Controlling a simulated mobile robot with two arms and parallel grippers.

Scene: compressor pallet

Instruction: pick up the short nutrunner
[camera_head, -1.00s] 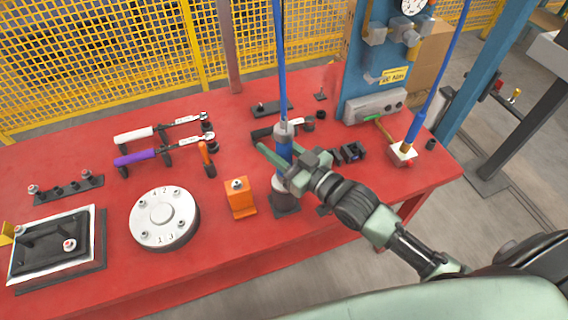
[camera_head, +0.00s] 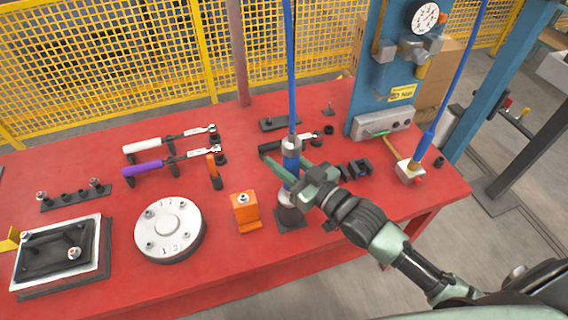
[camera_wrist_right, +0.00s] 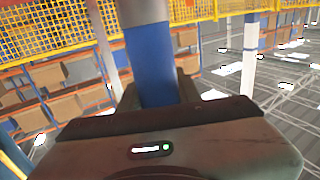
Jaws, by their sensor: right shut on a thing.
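The short nutrunner (camera_head: 291,160) is a blue and grey upright cylinder with a blue hose rising from its top. It stands over a dark square base (camera_head: 293,218) near the front of the red table. My right gripper (camera_head: 296,176) is shut around its blue body from the right. In the right wrist view the blue body (camera_wrist_right: 152,65) stands upright between the fingers. I cannot tell whether its lower end is clear of the base. My left gripper is not in view.
An orange block (camera_head: 245,212) and a numbered round disc (camera_head: 168,230) stand to the left. Torque wrenches (camera_head: 170,165) lie behind them. A blue post (camera_head: 385,75) with a gauge and a second blue hose tool (camera_head: 424,145) stand to the right. The red table (camera_head: 330,265) is bare in front.

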